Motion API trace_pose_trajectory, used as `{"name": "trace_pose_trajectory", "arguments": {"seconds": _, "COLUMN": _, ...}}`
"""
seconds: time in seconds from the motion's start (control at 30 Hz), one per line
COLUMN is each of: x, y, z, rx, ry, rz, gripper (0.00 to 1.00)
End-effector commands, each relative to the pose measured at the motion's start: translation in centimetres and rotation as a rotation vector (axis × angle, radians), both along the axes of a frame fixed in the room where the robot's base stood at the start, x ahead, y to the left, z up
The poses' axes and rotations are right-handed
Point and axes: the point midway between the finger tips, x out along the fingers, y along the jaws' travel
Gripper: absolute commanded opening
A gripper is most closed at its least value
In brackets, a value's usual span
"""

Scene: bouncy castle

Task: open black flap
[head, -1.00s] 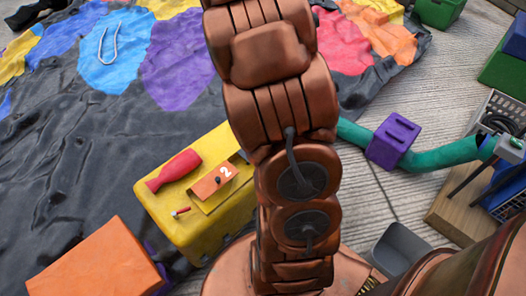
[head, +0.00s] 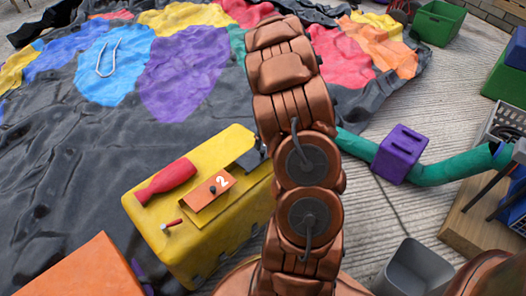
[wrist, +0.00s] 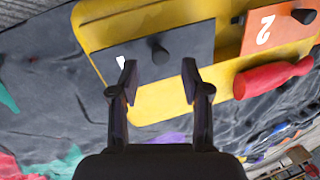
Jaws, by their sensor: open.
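The black flap (wrist: 150,58) is a dark plate with a black knob (wrist: 160,50), lying on the yellow box (wrist: 110,20) in the wrist view. A white mark at its edge is partly hidden by a finger. In the head view the black flap (head: 247,160) shows at the box's right end, partly behind my arm. My gripper (wrist: 159,76) is open and empty in the wrist view. Its fingertips lie either side of the knob in the picture, overlapping the flap's near edge; I cannot tell whether they touch.
An orange flap marked 2 (head: 208,192), a red handle (head: 166,180) and a small red-tipped lever (head: 172,224) are on the yellow box. An orange block (head: 85,272) stands in front. A green tube with a purple block (head: 399,154) lies to the right.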

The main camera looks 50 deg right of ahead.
Motion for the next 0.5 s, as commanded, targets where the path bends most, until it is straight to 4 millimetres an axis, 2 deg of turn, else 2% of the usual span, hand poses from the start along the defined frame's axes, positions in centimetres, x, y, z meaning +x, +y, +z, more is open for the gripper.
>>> {"name": "trace_pose_trajectory", "arguments": {"seconds": 0.03, "x": 0.0, "y": 0.2, "z": -1.0, "rx": 0.001, "ry": 0.001, "rz": -0.001, "gripper": 0.47}}
{"name": "trace_pose_trajectory", "arguments": {"seconds": 0.2, "x": 0.0, "y": 0.7, "z": -2.8, "rx": 0.003, "ry": 0.002, "rz": -0.001, "gripper": 0.47}}
{"name": "trace_pose_trajectory", "arguments": {"seconds": 0.5, "x": 0.1, "y": 0.9, "z": -3.6, "rx": 0.001, "ry": 0.001, "rz": -0.002, "gripper": 0.47}}
